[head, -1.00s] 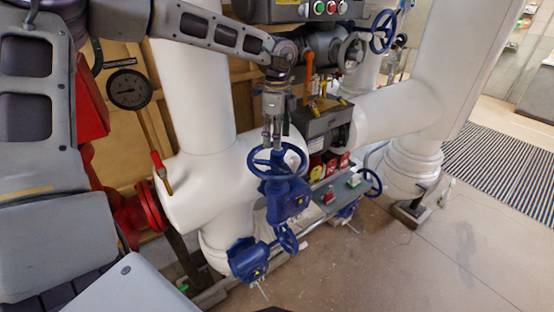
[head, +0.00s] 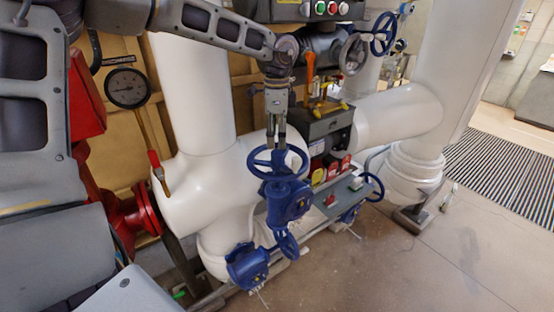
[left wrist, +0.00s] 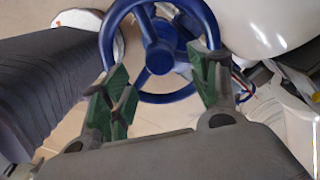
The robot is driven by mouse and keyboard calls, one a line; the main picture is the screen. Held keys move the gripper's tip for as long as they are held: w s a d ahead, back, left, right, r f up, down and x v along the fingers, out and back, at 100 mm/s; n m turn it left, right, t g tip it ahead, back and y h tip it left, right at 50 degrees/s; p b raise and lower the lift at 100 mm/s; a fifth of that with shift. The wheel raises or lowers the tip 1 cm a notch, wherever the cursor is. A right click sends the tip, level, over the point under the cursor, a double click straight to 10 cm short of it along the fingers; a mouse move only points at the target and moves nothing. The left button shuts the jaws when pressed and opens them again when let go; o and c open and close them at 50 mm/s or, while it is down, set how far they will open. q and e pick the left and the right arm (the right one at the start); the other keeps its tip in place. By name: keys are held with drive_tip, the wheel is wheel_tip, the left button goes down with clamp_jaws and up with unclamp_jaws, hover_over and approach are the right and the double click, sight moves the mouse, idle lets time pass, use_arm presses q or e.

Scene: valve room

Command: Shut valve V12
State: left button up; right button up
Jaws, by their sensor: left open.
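A blue valve handwheel (head: 277,159) lies roughly level on top of a blue gearbox valve body (head: 288,200) beside the white pipes. No V12 label is readable. My left gripper (head: 277,138) points down at the handwheel from above. In the left wrist view the handwheel (left wrist: 160,58), with its hub and spokes, shows just beyond my left gripper (left wrist: 160,88). Its two green-padded fingers are spread apart, near the lower part of the rim. I cannot tell whether they touch it. My right gripper is not in view.
A lower blue valve (head: 247,265) and another blue handwheel (head: 371,187) are close by. A grey box (head: 325,122) stands right of my gripper. A gauge (head: 127,87) and red pipe fitting (head: 140,205) are at left. Floor at right is mostly clear.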

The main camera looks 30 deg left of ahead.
use_arm(q)
drive_tip(key=shift+f+n, duration=0.1)
drive_tip(key=shift+n, duration=0.5)
drive_tip(key=shift+d+n+b, duration=0.2)
drive_tip(key=shift+n+b, duration=0.35)
drive_tip(key=shift+n, duration=0.05)
drive_tip(key=shift+a+n+b, duration=0.15)
drive_tip(key=shift+n+b, duration=0.35)
drive_tip(key=shift+n, duration=1)
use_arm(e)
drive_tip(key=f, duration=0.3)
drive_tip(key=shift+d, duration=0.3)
